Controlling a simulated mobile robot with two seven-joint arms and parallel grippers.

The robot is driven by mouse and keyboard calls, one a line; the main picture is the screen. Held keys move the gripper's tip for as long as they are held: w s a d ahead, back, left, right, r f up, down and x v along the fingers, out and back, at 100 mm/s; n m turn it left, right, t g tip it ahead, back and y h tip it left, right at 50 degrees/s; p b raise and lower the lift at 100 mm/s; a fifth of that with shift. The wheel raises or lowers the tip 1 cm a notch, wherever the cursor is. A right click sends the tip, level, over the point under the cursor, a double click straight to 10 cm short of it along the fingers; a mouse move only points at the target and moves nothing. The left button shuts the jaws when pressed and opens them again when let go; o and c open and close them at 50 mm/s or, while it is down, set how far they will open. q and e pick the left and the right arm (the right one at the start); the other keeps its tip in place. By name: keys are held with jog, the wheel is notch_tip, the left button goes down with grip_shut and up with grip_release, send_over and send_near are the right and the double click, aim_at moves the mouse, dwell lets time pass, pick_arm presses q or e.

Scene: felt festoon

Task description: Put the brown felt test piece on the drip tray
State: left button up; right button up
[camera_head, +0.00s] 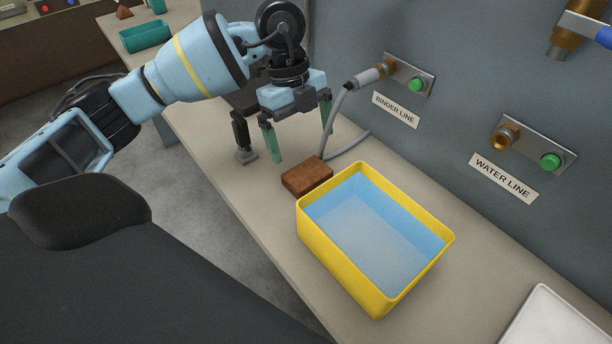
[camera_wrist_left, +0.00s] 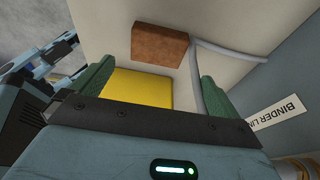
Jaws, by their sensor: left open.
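The brown felt test piece (camera_head: 307,175) is a small block lying flat on the bench against or very near the left corner of the yellow tub. In the left wrist view the felt piece (camera_wrist_left: 158,46) lies beyond the fingertips. My left gripper (camera_head: 297,132) is open and empty, with green fingers, above the bench and up-left of the felt piece. Its fingers also show apart in the left wrist view (camera_wrist_left: 157,76). A white tray (camera_head: 552,318), likely the drip tray, is partly cut off at the bottom right. My right gripper is not in view.
The yellow tub (camera_head: 340,260) holds blue liquid. A grey hose (camera_head: 336,125) runs from the binder line fitting (camera_head: 408,76) down behind the felt piece. The wall with the water line fitting (camera_head: 530,145) bounds the bench. A teal bin (camera_head: 146,36) stands far left.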

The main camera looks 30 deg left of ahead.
aim_at(307, 172)
pick_arm(q)
jog(key=shift+a+x, duration=0.2)
jog(key=shift+x, duration=3.75)
jog(key=shift+s, duration=0.15)
jog(key=c, duration=1)
notch_tip(307, 172, up, 10)
